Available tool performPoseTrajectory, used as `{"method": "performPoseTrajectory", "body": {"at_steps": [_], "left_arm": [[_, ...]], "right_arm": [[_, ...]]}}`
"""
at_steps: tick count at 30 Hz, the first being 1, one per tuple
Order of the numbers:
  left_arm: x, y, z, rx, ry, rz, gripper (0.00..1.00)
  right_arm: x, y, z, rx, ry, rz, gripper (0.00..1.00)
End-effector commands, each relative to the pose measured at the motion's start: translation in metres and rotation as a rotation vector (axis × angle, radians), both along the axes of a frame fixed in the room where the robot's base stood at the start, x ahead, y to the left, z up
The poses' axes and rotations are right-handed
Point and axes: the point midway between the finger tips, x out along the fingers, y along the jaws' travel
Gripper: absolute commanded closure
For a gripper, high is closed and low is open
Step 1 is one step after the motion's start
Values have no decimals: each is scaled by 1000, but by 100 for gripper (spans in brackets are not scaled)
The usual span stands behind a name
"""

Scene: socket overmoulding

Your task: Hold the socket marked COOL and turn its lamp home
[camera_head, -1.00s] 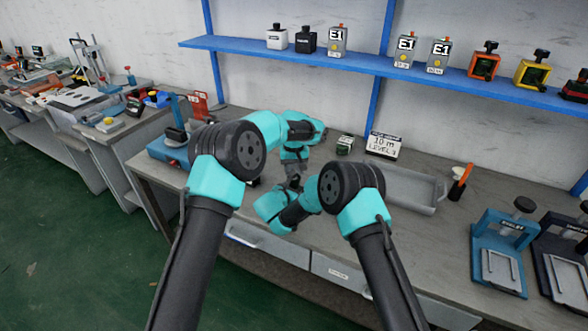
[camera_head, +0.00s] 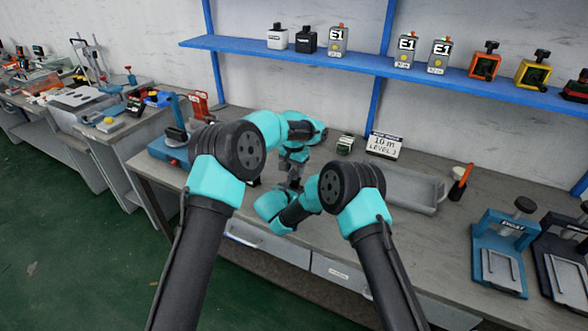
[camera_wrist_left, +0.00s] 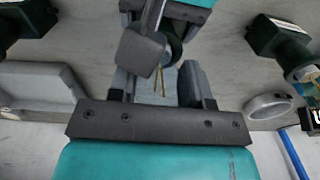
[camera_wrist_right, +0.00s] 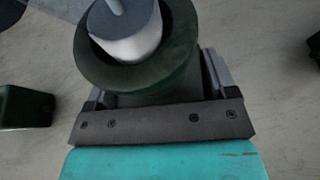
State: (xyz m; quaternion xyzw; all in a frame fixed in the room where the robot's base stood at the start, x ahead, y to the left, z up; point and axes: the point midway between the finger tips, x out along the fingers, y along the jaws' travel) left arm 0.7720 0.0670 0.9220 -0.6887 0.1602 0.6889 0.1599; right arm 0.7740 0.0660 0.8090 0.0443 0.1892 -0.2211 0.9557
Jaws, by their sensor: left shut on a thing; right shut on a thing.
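In the head view my left gripper (camera_head: 293,168) meets my right gripper (camera_head: 292,185) above the bench; the held parts are too small to make out. In the right wrist view, a dark green round socket (camera_wrist_right: 140,80) sits in my right gripper's jaws (camera_wrist_right: 150,88). A white cylindrical lamp (camera_wrist_right: 128,38) stands inside its open rim. In the left wrist view, my left gripper (camera_wrist_left: 160,85) is shut, with thin brass-coloured pins (camera_wrist_left: 162,82) between its fingers. A grey block partly hides what it grips. No COOL marking is legible.
A grey tray (camera_head: 425,207) lies to the right. A blue shelf (camera_head: 365,64) holds several boxes above.

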Motion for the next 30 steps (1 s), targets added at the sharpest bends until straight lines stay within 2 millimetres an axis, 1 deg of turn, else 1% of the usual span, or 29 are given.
{"method": "performPoseTrajectory", "body": {"at_steps": [14,15,21,23,30], "left_arm": [[0,0,2,0,-2,-22,79],[0,0,2,0,-2,-22,52],[0,0,1,0,-1,-21,33],[0,0,1,0,-1,-21,29],[0,0,2,0,-1,-21,29]], "right_arm": [[-1,-1,-3,-1,6,0,44],[-1,-1,-3,-1,6,0,44],[-1,-1,-3,0,5,0,44],[-1,-1,-3,0,5,0,44],[-1,0,-2,0,5,0,44]]}}
